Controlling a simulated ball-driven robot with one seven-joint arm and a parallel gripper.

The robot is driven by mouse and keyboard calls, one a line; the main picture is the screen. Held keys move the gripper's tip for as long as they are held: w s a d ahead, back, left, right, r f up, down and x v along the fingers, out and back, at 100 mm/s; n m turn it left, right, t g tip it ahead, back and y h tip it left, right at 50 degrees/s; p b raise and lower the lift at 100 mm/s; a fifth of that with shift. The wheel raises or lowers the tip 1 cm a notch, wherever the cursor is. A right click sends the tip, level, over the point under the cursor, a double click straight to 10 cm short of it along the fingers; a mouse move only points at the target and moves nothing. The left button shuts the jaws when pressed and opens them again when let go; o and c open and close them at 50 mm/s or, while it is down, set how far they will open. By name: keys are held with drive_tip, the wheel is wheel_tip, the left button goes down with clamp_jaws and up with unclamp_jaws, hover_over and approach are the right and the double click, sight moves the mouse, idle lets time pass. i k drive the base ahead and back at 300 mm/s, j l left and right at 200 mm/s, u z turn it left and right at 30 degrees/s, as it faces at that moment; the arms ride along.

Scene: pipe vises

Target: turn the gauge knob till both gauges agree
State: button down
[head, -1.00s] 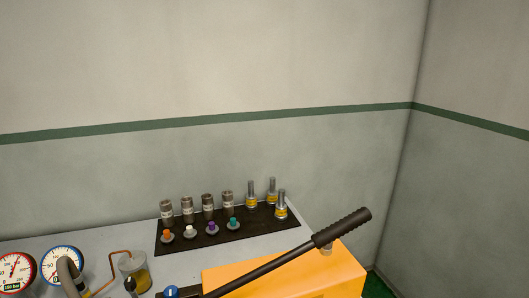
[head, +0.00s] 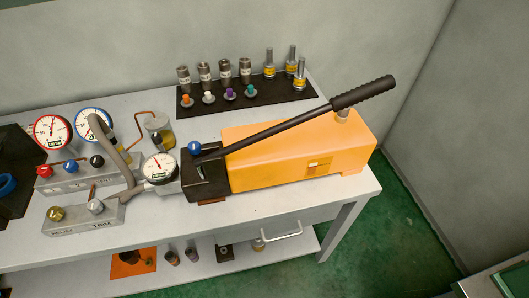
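A red-rimmed gauge (head: 52,132) and a blue-rimmed gauge (head: 92,124) stand side by side at the left of the bench, over a grey block (head: 75,181) with a red knob (head: 45,171), a blue knob (head: 71,166) and a black knob (head: 97,161). A third, dark-rimmed gauge (head: 159,168) sits beside the pump. A lower block (head: 80,228) carries a brass knob (head: 56,214) and a silver knob (head: 96,206). Another blue knob (head: 195,148) is on the pump's dark head. The readings are too small to compare. My gripper is not in view.
An orange hand pump (head: 300,145) with a long black lever (head: 363,92) fills the middle right. A grey hose (head: 110,145) loops by the gauges. A dark mat (head: 215,104) holds several fittings at the back. The bench front strip (head: 270,205) is clear.

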sight(156, 138)
drive_tip(key=u, duration=1.45)
